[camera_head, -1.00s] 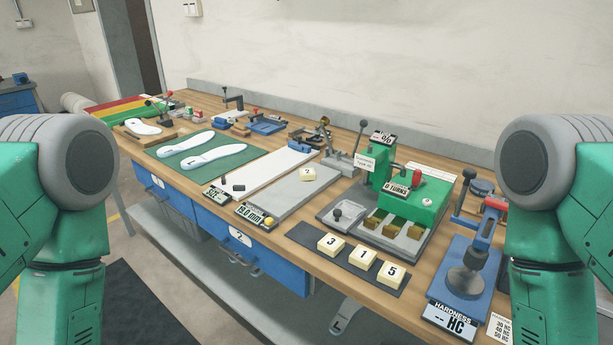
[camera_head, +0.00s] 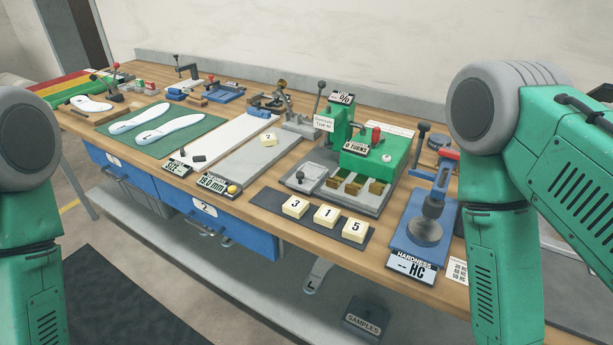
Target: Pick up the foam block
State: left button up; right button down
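Three cream foam blocks sit in a row on a dark mat (camera_head: 269,200) near the bench's front edge. They are marked 3 (camera_head: 295,207), 1 (camera_head: 326,217) and 5 (camera_head: 355,229). Another cream block, marked 2 (camera_head: 268,139), lies farther back on a grey plate (camera_head: 252,160). The blocks are apart from one another. My two green arms show at the left and right sides, but both grippers are out of view. No gripper is seen touching a block.
A green machine (camera_head: 372,155) stands behind the numbered blocks. A blue hardness tester (camera_head: 424,225) is to their right. White insoles (camera_head: 168,130) lie on a green mat (camera_head: 195,146) at left. Below the bench are a grey shelf (camera_head: 250,285) and a dark samples box (camera_head: 366,318).

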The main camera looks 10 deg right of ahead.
aim_at(266, 139)
jog(key=z, duration=0.35)
jog(key=j+z, duration=0.45)
jog(key=i+j+z, duration=0.1)
jog(key=j+z, duration=0.55)
jog(key=z, duration=0.2)
jog(key=k+j+z, duration=0.1)
jog(key=j+z, duration=0.2)
jog(key=z, duration=0.15)
